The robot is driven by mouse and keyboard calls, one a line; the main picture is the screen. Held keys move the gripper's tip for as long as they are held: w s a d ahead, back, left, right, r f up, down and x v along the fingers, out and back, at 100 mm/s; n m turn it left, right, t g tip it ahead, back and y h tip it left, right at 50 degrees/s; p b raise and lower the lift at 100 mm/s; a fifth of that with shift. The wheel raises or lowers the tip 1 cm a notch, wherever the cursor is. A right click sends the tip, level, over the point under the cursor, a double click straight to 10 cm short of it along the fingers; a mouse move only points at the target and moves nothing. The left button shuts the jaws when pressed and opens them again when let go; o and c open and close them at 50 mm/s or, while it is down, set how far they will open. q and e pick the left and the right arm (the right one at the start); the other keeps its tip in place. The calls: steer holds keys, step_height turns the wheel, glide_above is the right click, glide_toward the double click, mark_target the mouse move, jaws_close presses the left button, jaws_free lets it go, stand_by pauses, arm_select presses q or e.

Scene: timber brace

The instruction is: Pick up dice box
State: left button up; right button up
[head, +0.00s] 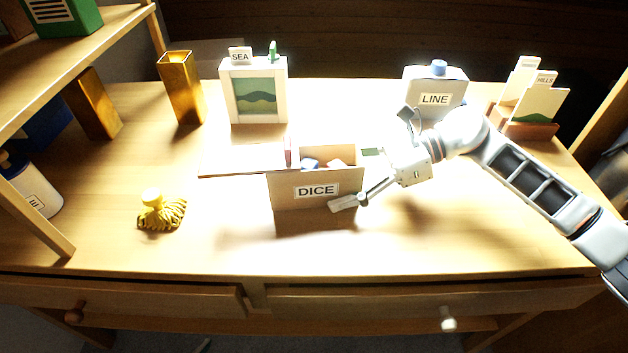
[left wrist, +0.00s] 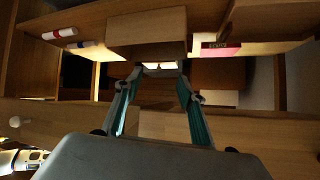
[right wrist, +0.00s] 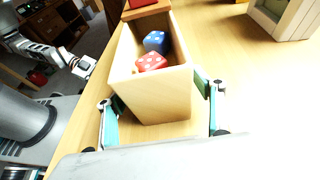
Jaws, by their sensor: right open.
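The dice box (head: 285,194) is an open-topped, tan box with a DICE label, standing upright on the desk. In the right wrist view the box (right wrist: 160,103) shows its near end wall, with a red die (right wrist: 151,62) and a blue die (right wrist: 155,41) inside. My right gripper (head: 356,179) is open at the box's right end, with one finger along each side; I cannot tell whether they touch it. My left gripper (left wrist: 160,72) is outside the head view; its fingers look apart in its wrist view, with nothing clearly between them.
A SEA frame (head: 236,105), a LINE container (head: 450,88) and a HILLS card holder (head: 528,129) stand at the back. A gold vase (head: 181,88) and a yellow tasselled object (head: 160,212) are left. The desk front (head: 400,245) is clear. A shelf (head: 85,50) borders the left.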

steer(key=shift+a, duration=0.1)
steer(key=c, duration=1.5)
steer(key=shift+w+r, duration=0.1)
steer(key=shift+r, duration=0.4)
arm_select(q)
steer(key=s+a+p, duration=0.1)
steer(key=p, duration=0.1)
steer(key=shift+f+p, duration=0.15)
steer(key=shift+p, duration=0.25)
arm_select(e)
step_height(320, 180, up, 19)
arm_select(q)
steer(key=shift+w, duration=0.15)
arm_select(e)
steer(key=shift+f, duration=0.1)
